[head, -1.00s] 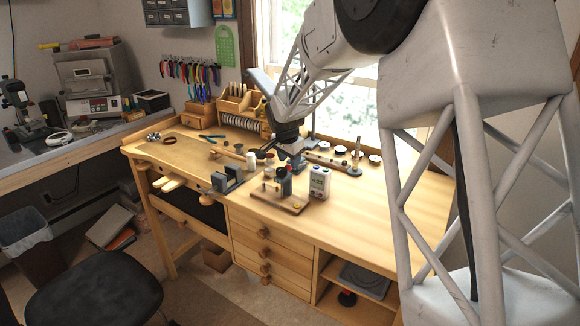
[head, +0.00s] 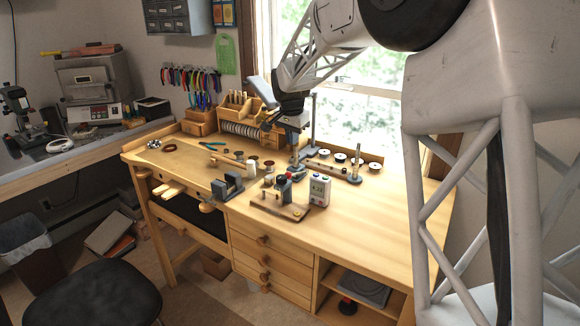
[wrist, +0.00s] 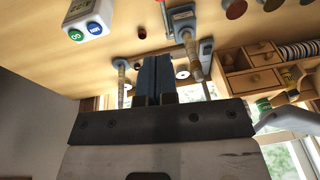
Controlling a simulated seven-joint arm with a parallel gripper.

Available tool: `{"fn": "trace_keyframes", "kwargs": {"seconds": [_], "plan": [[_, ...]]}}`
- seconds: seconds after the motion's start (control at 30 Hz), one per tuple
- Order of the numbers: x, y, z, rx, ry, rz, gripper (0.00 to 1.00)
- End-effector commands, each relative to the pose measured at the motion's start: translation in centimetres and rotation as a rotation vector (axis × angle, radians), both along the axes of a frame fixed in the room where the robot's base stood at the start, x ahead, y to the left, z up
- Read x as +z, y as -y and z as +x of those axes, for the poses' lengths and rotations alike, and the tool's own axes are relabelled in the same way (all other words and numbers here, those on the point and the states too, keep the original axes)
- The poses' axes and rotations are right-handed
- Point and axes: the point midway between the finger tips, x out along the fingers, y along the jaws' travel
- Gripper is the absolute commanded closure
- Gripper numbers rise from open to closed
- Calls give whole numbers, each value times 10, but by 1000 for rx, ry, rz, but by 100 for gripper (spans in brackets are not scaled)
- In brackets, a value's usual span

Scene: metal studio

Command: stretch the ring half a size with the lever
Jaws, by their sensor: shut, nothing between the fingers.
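The stretcher (head: 281,201) stands on a small wooden board near the front middle of the bench. It has a dark upright body, and a red part (head: 294,175) shows at its upper right. I cannot clearly tell its lever apart, and I cannot make out the ring on it. My gripper (head: 295,160) is above and behind the stretcher, apart from its body as far as I can see. In the wrist view my gripper (wrist: 155,58) has its two dark blue fingers side by side, shut and empty.
A white display box (head: 319,189) stands right of the stretcher; it also shows in the wrist view (wrist: 86,18). A grey block (head: 228,186) is to the left. Behind are an upright post (head: 356,162) and several small discs. The bench's right side (head: 390,210) is clear.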

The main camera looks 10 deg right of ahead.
Motion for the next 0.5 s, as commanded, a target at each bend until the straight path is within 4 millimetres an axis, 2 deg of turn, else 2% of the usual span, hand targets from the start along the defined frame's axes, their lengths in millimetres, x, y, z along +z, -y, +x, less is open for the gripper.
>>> {"fn": "trace_keyframes", "kwargs": {"seconds": [0.03, 0.17, 0.5], "plan": [[12, 2, 0, 14, -8, 5, 100], [28, 3, -2, 43, -30, 14, 100], [29, 2, -3, 47, -31, 15, 100]]}}
